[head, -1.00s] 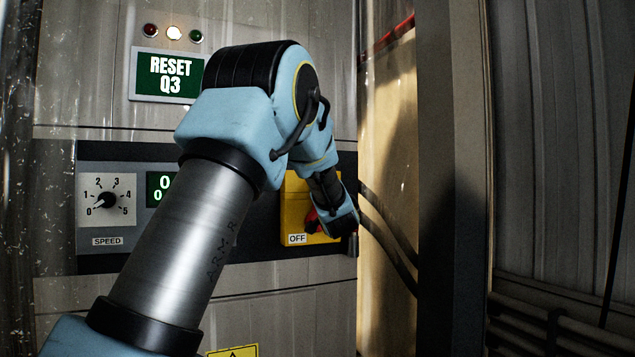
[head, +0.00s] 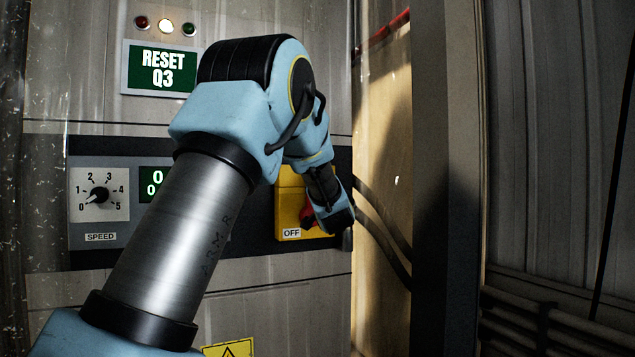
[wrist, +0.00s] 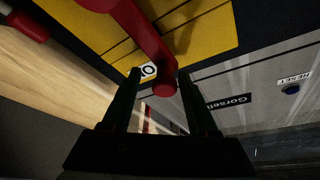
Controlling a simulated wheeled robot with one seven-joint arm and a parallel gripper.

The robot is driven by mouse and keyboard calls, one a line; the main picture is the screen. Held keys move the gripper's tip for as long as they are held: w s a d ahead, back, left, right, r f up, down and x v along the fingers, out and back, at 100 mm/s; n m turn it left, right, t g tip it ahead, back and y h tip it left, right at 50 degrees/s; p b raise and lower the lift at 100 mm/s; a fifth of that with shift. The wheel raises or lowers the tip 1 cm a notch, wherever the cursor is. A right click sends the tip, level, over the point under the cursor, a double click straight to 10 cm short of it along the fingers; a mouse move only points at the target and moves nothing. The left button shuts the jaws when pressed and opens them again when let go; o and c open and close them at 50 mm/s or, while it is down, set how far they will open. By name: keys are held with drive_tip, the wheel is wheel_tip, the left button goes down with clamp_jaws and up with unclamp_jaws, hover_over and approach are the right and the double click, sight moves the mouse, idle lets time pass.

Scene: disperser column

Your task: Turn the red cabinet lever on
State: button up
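The red lever (wrist: 148,40) is on a yellow cabinet plate (wrist: 208,35) in the wrist view. Its rounded end lies between the two fingers of my gripper (wrist: 160,78), with visible gaps on both sides. The gripper is open. A white label (wrist: 147,70) beside the lever's end is partly covered and shows an "O". In the head view, my gripper (head: 332,215) is in front of the yellow plate (head: 288,205) and hides most of the lever. A bit of the red lever (head: 307,214) shows by an OFF label (head: 292,233).
A speed dial (head: 99,195) pointing near 0 and a green display (head: 153,182) are left of the plate. A RESET Q3 sign (head: 160,69) is above, under three lamps with the middle one lit. A post (head: 445,150) and cables stand to the right.

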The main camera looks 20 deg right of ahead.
drive_tip(key=shift+a+r, duration=0.1)
drive_tip(key=shift+r, duration=0.1)
drive_tip(key=shift+f, duration=0.1)
drive_tip(key=b+v, duration=0.4)
drive_tip(key=v, duration=0.6)
drive_tip(key=shift+s, duration=0.35)
drive_tip(key=shift+f, duration=0.1)
